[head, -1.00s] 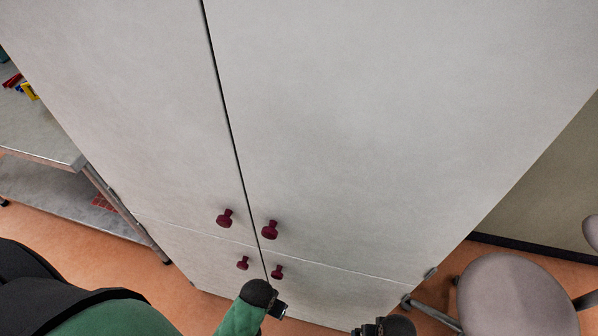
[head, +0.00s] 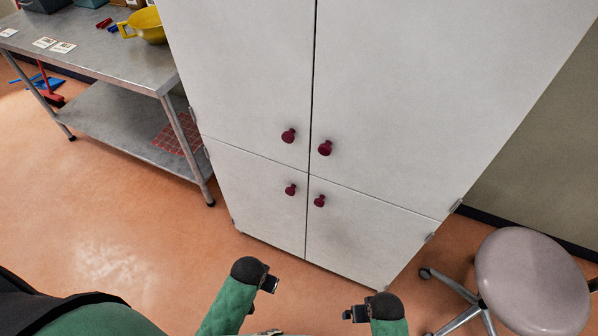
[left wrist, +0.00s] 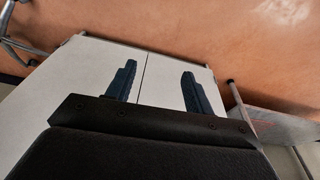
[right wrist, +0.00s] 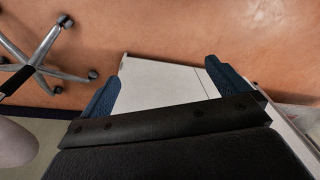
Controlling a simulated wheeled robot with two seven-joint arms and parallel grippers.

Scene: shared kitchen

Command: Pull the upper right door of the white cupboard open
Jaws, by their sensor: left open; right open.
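The white cupboard stands ahead with all its doors shut. Its upper right door (head: 420,90) carries a dark red knob (head: 325,149) near its lower left corner. The upper left door (head: 245,65) has a matching knob (head: 288,136). Below the horizontal seam are two lower doors with smaller-looking red knobs. My left gripper (head: 270,284) and right gripper (head: 349,314) are low in front of the cupboard, apart from it. The left wrist view shows open, empty fingers (left wrist: 158,82). The right wrist view also shows open, empty fingers (right wrist: 160,85). No knob shows in either wrist view.
A metal table (head: 100,55) with a yellow bowl (head: 149,25) stands left of the cupboard. A round grey stool (head: 530,280) on a wheeled base stands at the right, near the cupboard's right side. Orange floor (head: 110,230) is clear at the front left.

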